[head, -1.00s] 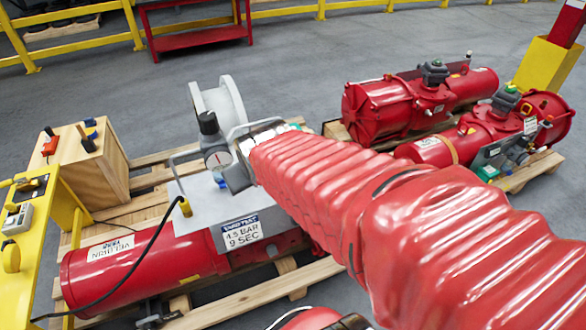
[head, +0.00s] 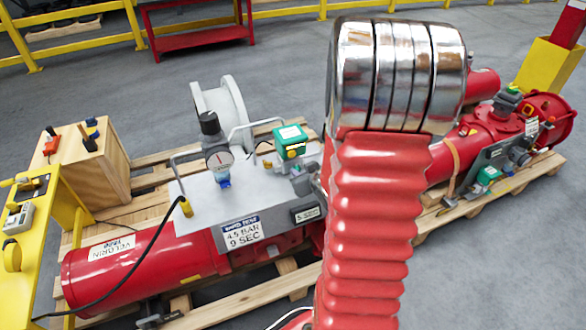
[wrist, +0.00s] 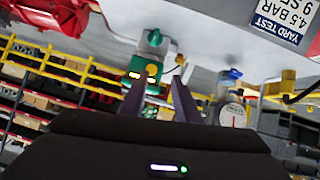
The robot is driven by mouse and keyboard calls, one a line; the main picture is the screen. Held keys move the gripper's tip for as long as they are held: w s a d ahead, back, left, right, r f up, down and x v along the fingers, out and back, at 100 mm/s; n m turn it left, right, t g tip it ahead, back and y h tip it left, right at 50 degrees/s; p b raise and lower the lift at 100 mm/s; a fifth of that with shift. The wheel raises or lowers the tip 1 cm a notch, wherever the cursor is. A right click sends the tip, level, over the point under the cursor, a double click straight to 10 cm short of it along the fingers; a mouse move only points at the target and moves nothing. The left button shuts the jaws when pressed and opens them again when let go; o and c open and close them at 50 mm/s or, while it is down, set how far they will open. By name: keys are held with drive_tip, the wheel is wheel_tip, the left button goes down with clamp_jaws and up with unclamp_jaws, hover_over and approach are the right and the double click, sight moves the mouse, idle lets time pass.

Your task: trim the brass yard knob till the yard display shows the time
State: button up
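The grey yard plate (head: 202,203) on the red actuator (head: 140,262) carries a green-topped unit (head: 291,134) with a small yellow-brass part (head: 291,153) on its front. That part may be the brass knob; it is too small to be sure. A dark display (head: 307,214) on the plate's front shows a short reading ending in SEC, seemingly starting with 5. The white label (head: 241,231) reads YARD TEST, 4.5 BAR, 9 SEC. In the wrist view my gripper (wrist: 159,82) is open and empty, its fingers apart, with the green unit (wrist: 149,57) beyond them. My arm hides the gripper in the head view.
A pressure gauge (head: 219,160) with a black cap and a wire handle (head: 186,160) stand up from the plate left of the green unit. A black cable (head: 128,268) runs to the yellow stand (head: 30,240). More red actuators (head: 500,130) lie on pallets at right.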

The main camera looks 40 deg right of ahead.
drive_tip(key=s+d+f+m+t, duration=0.1)
drive_tip(key=s+d+f+t, duration=0.1)
drive_tip(key=f, duration=0.4)
drive_tip(key=shift+s+d, duration=0.5)
drive_tip(key=shift+s, duration=0.3)
drive_tip(key=x, duration=1.4)
drive_tip(key=shift+a+r, duration=0.15)
drive_tip(key=shift+r, duration=0.05)
drive_tip(key=shift+c, duration=0.4)
clamp_jaws()
drive_tip(key=shift+a, duration=0.15)
